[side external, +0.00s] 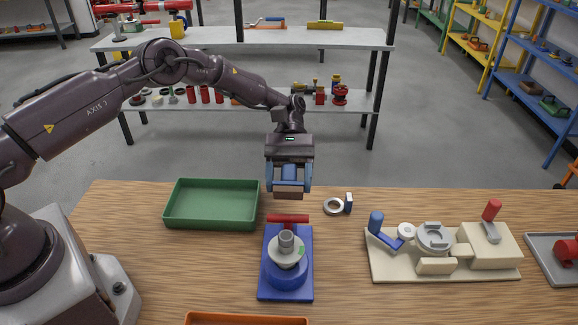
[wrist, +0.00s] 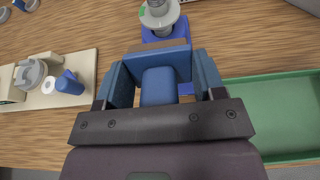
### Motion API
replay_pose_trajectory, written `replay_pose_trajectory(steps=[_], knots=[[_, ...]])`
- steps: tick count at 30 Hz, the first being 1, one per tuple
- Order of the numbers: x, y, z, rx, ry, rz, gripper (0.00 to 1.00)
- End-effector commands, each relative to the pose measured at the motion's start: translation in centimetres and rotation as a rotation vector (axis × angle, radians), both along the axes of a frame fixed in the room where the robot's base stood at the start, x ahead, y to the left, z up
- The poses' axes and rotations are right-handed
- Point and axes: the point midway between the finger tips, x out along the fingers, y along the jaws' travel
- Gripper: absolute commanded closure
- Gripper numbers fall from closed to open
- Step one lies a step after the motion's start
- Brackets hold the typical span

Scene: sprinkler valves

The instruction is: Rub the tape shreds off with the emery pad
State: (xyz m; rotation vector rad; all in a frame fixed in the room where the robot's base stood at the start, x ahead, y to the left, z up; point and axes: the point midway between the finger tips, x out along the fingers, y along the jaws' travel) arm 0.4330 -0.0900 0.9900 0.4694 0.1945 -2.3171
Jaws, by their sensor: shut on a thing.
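My gripper (side external: 289,182) is shut on the blue grip of the emery pad (side external: 289,195), whose brownish underside faces down. In the wrist view my gripper (wrist: 160,75) has its two blue fingers on either side of the pad's blue grip (wrist: 158,88). A grey threaded fitting (side external: 286,241) stands upright in a blue holder (side external: 275,291) in front of the gripper. A small green patch, seemingly the tape shreds (side external: 301,250), is on the right of its flange; it also shows in the wrist view (wrist: 142,11). The pad is raised above the table behind the fitting, apart from it.
A red bar (side external: 288,218) lies at the holder's back end. A green tray (side external: 211,222) is left, an orange tray (side external: 245,319) at the front edge. A cream fixture (side external: 388,270) and grey tray stand farther right.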

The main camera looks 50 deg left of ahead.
Motion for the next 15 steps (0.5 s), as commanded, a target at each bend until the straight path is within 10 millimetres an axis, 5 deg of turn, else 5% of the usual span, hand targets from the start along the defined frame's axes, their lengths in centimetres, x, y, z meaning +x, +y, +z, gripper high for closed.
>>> replay_pose_trajectory(steps=[15], knots=[[-3.0, -3.1, 0.0, -0.001, 0.000, -0.003, 0.64]])
